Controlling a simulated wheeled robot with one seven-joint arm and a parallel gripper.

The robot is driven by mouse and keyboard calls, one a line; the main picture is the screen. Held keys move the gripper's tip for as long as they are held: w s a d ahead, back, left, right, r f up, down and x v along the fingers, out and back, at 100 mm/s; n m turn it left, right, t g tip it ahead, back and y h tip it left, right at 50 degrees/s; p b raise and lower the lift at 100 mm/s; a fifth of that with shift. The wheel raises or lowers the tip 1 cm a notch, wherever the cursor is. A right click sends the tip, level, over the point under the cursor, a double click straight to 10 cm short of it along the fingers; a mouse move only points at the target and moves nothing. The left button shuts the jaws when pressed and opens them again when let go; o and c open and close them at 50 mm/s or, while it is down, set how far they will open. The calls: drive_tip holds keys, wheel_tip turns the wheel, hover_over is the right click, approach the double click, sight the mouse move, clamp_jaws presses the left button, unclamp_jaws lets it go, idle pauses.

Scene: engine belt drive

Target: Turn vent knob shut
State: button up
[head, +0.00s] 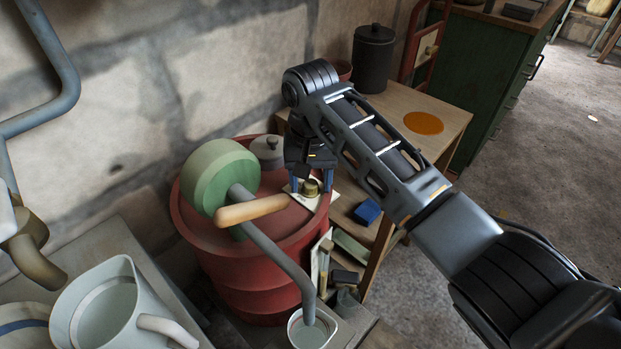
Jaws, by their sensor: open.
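A small brass knob (311,188), which looks like the vent knob, stands on a pale square plate (303,203) on top of the red drum (255,275). My gripper (311,184) points down over it from above. Its blue fingers are open, one on each side of the knob. I cannot tell whether either finger touches the knob. The gripper body hides part of the plate and the space behind it. Which way the knob is turned cannot be made out.
A green wheel (215,175), a wooden handle (252,211) and a grey pipe (275,255) stand close left of the gripper. A lidded grey pot (268,150) is behind. A wooden table (450,112) with a black canister (373,62) stands behind right.

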drive_tip(key=shift+c, duration=0.4)
drive_tip(key=c, duration=1)
